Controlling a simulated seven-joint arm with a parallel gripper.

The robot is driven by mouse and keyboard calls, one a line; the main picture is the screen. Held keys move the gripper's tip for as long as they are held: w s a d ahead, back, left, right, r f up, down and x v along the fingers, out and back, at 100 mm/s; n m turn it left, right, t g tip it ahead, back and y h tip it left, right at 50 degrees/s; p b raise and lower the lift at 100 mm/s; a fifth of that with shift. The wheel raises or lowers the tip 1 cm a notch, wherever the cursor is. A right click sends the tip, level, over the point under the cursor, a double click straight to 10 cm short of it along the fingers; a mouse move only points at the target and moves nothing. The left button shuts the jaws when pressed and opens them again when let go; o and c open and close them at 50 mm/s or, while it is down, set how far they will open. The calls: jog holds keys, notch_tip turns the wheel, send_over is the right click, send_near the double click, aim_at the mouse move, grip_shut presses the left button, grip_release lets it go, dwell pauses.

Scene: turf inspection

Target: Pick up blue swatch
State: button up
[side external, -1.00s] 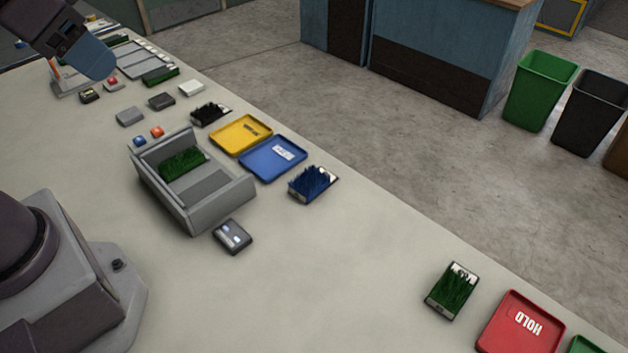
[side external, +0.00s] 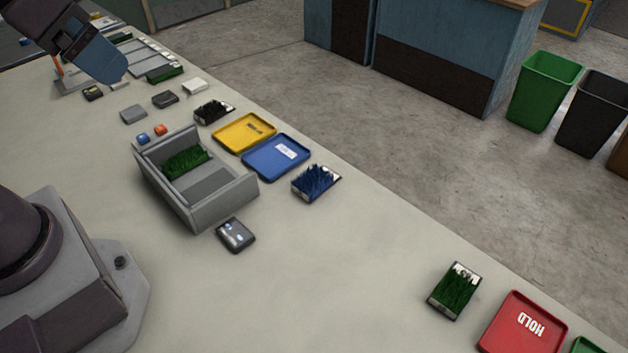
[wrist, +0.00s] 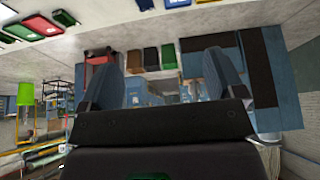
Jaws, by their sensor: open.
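The blue swatch (side external: 316,182) is a small tray of dark blue turf with a pale label end. It lies on the table right of the blue tray (side external: 276,157), apart from it. My gripper (side external: 108,80) is high at the upper left in the side view, far from the swatch and partly cut off by the frame. In the wrist view its two blue fingers (wrist: 163,75) stand wide apart with nothing between them. The wrist camera looks out across the room, and I cannot make out the blue swatch there.
A grey open box (side external: 207,198) with green turf stands left of the blue swatch. A yellow tray (side external: 244,132) and a black swatch (side external: 214,111) lie behind it. A green swatch (side external: 454,290) and red HOLD tray (side external: 523,328) are at lower right. The table between is clear.

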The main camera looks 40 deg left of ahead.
jog(key=w+d+f+n+t+h, duration=0.1)
jog(key=w+d+f+n+t, duration=0.15)
jog(key=w+f+n, duration=1.05)
jog(key=w+d+f+n+t+h, duration=0.15)
jog(key=w+d+f+n, duration=0.25)
jog(key=f, duration=0.6)
jog(key=n+t, duration=0.3)
jog(key=n, duration=1.1)
send_near(310, 179)
jog(key=d+r, duration=0.1)
jog(key=s+d+r+y, duration=0.1)
jog(key=shift+s+d, duration=0.3)
jog(key=shift+d, duration=0.1)
jog(key=n, duration=0.1)
jog(key=n+y, duration=0.1)
jog(key=n, duration=0.1)
jog(key=s+n, duration=0.1)
jog(key=n, duration=0.1)
jog(key=shift+a+f+t+y, duration=0.25)
jog(key=shift+a+t+y, duration=0.05)
jog(key=shift+t+y, duration=0.1)
jog(key=shift+w+f, duration=0.1)
jog(key=shift+w, duration=0.05)
jog(key=x, duration=0.7)
jog(key=shift+w+a+f, duration=0.1)
jog(key=shift+f+x, duration=0.15)
jog(key=shift+x, duration=1.2)
jog(key=shift+f+x, duration=0.2)
jog(key=shift+x, duration=1.15)
jog(key=shift+c, duration=0.4)
